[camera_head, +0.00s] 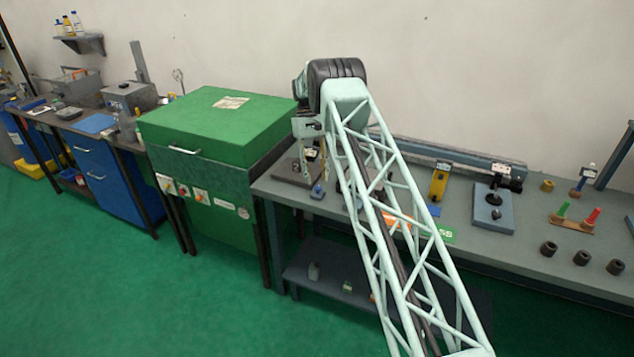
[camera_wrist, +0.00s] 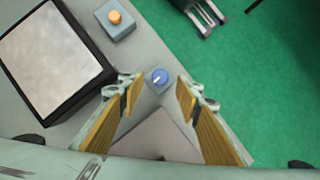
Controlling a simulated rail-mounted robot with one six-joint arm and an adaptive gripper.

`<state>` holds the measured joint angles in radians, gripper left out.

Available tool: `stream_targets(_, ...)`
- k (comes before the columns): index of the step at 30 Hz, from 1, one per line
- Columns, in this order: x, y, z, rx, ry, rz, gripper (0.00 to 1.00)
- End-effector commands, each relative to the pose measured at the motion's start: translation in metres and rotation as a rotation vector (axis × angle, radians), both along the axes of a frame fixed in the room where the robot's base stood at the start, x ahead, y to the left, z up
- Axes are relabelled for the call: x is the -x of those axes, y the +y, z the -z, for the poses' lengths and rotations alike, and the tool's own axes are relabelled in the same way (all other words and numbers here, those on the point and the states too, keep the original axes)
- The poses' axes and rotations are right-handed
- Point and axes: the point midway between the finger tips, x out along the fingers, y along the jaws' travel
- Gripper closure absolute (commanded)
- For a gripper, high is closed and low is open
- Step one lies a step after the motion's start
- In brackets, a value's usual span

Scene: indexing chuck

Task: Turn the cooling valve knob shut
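The valve knob (camera_wrist: 159,76) is a round blue knob with a white pointer mark, on a small grey-blue base near the bench's edge in the wrist view. My gripper (camera_wrist: 159,82) is open, its two yellow-padded fingers on either side of the knob in the picture. A gap shows on both sides, and the height above the knob is hard to judge. In the head view my gripper (camera_head: 318,153) hangs pointing down over the bench's left end. A small blue item (camera_head: 317,191) on the bench below may be the knob.
An orange button box (camera_wrist: 116,20) and a black-framed pale panel (camera_wrist: 45,60) lie near the knob. In the head view a green cabinet (camera_head: 215,125) stands just left of the bench. A yellow-handled fixture (camera_head: 438,184) and several dark cylinders stand to the right.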

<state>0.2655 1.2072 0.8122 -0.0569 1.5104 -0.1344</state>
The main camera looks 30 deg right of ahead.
Motion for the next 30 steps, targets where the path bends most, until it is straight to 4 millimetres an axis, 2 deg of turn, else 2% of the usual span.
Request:
stream_targets(15,-0.023,-0.003,-0.056,0.000,-0.001,0.000,0.68)
stream_targets(24,-0.032,-0.004,-0.075,0.000,-0.001,0.000,0.68)
stream_targets(30,-0.033,-0.004,-0.081,0.000,0.001,0.000,0.68)
